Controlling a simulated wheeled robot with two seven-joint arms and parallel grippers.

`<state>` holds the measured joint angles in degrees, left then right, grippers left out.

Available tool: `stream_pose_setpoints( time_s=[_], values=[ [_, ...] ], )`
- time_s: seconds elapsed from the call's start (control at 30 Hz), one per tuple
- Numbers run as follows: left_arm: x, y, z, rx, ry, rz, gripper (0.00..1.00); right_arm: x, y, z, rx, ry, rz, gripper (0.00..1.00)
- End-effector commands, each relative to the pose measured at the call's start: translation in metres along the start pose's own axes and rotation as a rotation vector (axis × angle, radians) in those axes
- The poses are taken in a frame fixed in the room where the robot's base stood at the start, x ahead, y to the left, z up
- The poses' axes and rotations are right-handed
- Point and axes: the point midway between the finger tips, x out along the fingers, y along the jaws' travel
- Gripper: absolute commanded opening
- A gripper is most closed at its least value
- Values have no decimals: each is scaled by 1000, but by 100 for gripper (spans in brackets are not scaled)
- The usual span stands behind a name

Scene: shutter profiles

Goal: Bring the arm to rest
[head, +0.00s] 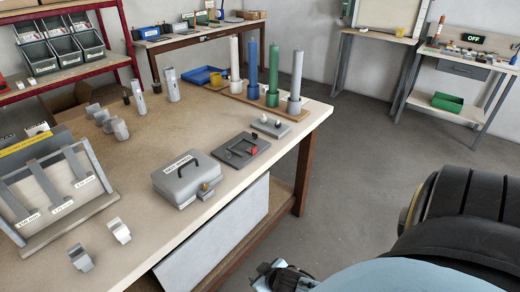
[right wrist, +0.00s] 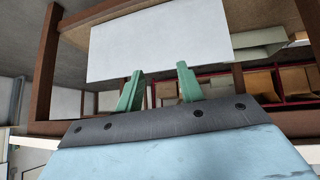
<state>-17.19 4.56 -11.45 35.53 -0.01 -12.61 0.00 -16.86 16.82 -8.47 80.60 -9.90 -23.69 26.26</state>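My right gripper (head: 283,275) shows small and dark at the bottom of the head view, in front of the workbench (head: 130,195) and apart from it. In the right wrist view its two green fingers (right wrist: 158,87) stand apart with nothing between them. A white panel (right wrist: 160,42) under the bench lies beyond the fingers; it also shows in the head view (head: 215,235). My left gripper is not in view.
The bench holds a grey case (head: 186,180), a dark fixture plate (head: 242,150), a rack of profiles (head: 60,195) and several upright tubes (head: 252,70). A side table (head: 460,68) stands at the far right. The floor (head: 350,150) right of the bench is clear.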

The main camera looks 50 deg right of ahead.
Motion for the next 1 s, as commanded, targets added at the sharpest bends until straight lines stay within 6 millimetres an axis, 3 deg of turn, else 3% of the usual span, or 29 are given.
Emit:
stream_pose_setpoints(
  time_s=[0.57,0.67,0.77,0.9,1.0],
  values=[
    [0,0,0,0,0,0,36,0,0,1,-1,-2,0,38],
    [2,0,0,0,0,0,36,4,-2,16,-6,-28,-2,38],
    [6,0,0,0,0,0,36,12,-10,59,-27,-99,-13,38],
    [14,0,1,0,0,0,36,16,-30,156,-76,-257,-47,38],
    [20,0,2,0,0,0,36,8,-48,226,-117,-371,-83,38]
  ],
)
